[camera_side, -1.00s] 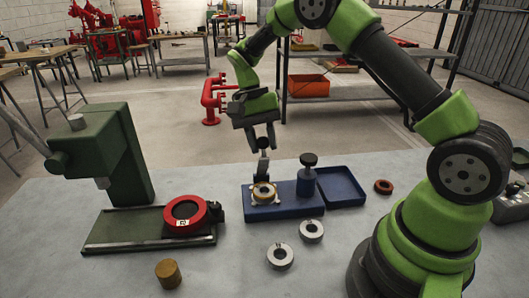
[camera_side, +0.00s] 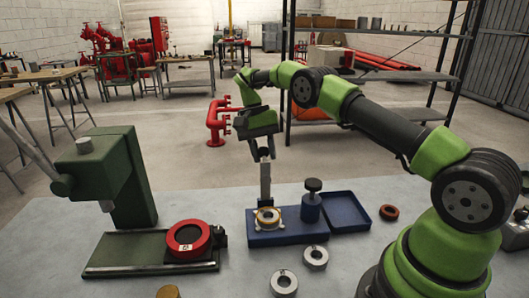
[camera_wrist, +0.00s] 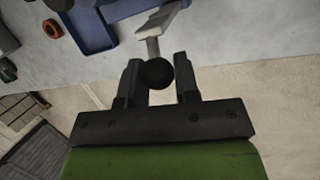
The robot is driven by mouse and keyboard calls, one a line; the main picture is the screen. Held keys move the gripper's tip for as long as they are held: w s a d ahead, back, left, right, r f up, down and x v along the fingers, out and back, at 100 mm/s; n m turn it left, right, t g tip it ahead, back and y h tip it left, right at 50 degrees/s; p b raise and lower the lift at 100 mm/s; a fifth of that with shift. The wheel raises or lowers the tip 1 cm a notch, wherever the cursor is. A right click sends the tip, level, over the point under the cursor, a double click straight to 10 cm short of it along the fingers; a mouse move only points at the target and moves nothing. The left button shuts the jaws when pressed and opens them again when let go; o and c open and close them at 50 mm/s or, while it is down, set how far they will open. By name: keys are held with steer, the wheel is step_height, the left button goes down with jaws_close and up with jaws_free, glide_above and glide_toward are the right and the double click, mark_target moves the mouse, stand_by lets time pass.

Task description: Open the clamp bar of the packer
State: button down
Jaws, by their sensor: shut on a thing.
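The blue packer (camera_side: 285,233) stands on the grey table, with a white-and-brass ring seat at its left end. Its grey clamp bar (camera_side: 265,185) stands nearly upright behind the ring seat. My gripper (camera_side: 262,150) is at the top of the bar, shut on its dark ball knob. In the wrist view the black knob (camera_wrist: 157,73) sits between the two fingers of my gripper (camera_wrist: 158,78), and the clamp bar (camera_wrist: 153,45) runs away from it. A blue post with a black cap (camera_side: 312,201) stands on the packer's right part.
A blue tray (camera_side: 347,210) adjoins the packer, with a dark red ring (camera_side: 389,212) to its right. Metal rings (camera_side: 315,257) lie in front. A green press (camera_side: 110,175) and a red ring (camera_side: 188,239) are at left. Free room lies above the packer.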

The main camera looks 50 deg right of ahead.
steer(key=shift+w+f, duration=0.25)
steer(key=shift+w, duration=0.1)
stand_by(0.7)
steer(key=c, duration=0.9)
jaws_free()
steer(key=shift+o, duration=0.2)
steer(key=shift+d, duration=0.1)
steer(key=shift+s+r, duration=0.15)
